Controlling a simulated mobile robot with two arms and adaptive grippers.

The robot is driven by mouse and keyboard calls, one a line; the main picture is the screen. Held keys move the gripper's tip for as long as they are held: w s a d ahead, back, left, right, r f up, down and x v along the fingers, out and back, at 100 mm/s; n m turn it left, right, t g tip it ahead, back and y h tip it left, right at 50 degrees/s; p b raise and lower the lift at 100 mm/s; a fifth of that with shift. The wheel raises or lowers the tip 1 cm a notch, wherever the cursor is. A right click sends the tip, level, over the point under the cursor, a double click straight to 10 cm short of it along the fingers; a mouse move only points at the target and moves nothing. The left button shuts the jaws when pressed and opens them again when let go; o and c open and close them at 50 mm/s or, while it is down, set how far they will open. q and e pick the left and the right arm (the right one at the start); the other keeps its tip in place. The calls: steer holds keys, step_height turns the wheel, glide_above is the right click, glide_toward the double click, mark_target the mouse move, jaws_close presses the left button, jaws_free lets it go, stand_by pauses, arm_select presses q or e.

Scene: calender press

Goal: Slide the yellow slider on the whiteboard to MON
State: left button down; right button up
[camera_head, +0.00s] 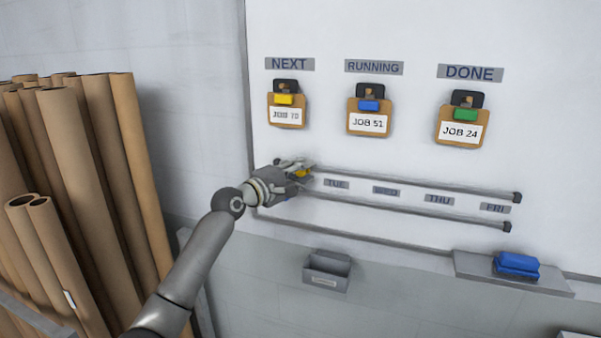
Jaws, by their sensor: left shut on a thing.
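The whiteboard (420,30) carries two dark rails (430,187) with day labels between them: TUE (336,184), WED (386,191), THU (439,199) and FRI (495,208). My left gripper (304,174) is at the left end of the rails, shut on the yellow slider (302,173). Only a small yellow part of the slider shows between the fingers. The slider is left of TUE. No MON label can be seen; the gripper covers that end of the rails. My right gripper is not in view.
Clipboards hang above: JOB 70 (287,115), JOB 51 (369,122) and JOB 24 (461,132). A small grey bin (326,272) and a ledge with a blue eraser (516,265) sit below. Brown cardboard tubes (90,150) stand at the left.

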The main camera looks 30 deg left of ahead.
arm_select(q)
steer(key=shift+a+f, duration=0.1)
steer(key=a+b, duration=0.1)
steer(key=a, duration=0.1)
steer(key=s+a+b, duration=0.1)
steer(key=a+b, duration=0.1)
steer(key=shift+a, duration=0.2)
steer(key=c, duration=1.5)
jaws_free()
steer(key=shift+c, duration=0.2)
steer(key=o, duration=0.3)
steer(key=shift+s+a, duration=0.15)
steer(key=shift+a, duration=0.05)
steer(key=shift+o, duration=0.2)
steer(key=shift+d, duration=0.15)
steer(key=s+a, duration=0.2)
steer(key=s, duration=0.9)
steer(key=shift+s, duration=0.4)
